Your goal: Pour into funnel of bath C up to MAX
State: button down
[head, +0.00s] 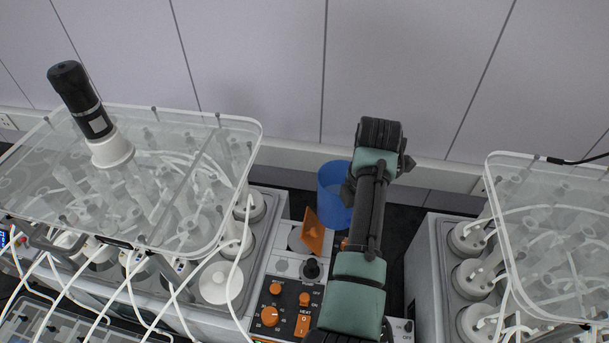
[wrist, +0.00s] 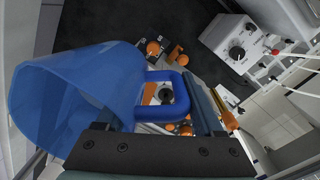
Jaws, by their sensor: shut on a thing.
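A blue jug (head: 333,196) hangs behind the bath's control panel, partly hidden by my arm; it looks roughly upright. In the wrist view the jug (wrist: 75,90) fills the left side, its handle toward the right. My gripper (wrist: 165,118) is shut on the jug's handle (wrist: 184,84). In the head view the fingers are hidden. An orange flap (head: 314,232) stands raised on the left bath, beside a pale round opening (head: 296,238), apart from the jug. I cannot read a bath letter or MAX mark, or tell the jug's liquid level.
The left bath has a clear cover (head: 190,130) over several bottles, with a black-and-white device (head: 82,100) on top and loose white tubes in front. Orange knobs (head: 270,316) sit on its panel. Another covered bath (head: 550,240) stands at the right, across a dark gap.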

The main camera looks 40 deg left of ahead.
jog(key=shift+w+d+r, duration=0.4)
jog(key=shift+w+r, duration=0.2)
jog(key=shift+r, duration=0.1)
jog(key=shift+w+d+r, duration=0.4)
jog(key=shift+w+r, duration=0.15)
jog(key=shift+r, duration=0.15)
jog(key=shift+w+d+r, duration=0.4)
jog(key=shift+w+r, duration=0.2)
jog(key=shift+r, duration=0.1)
jog(key=shift+s+f, duration=0.1)
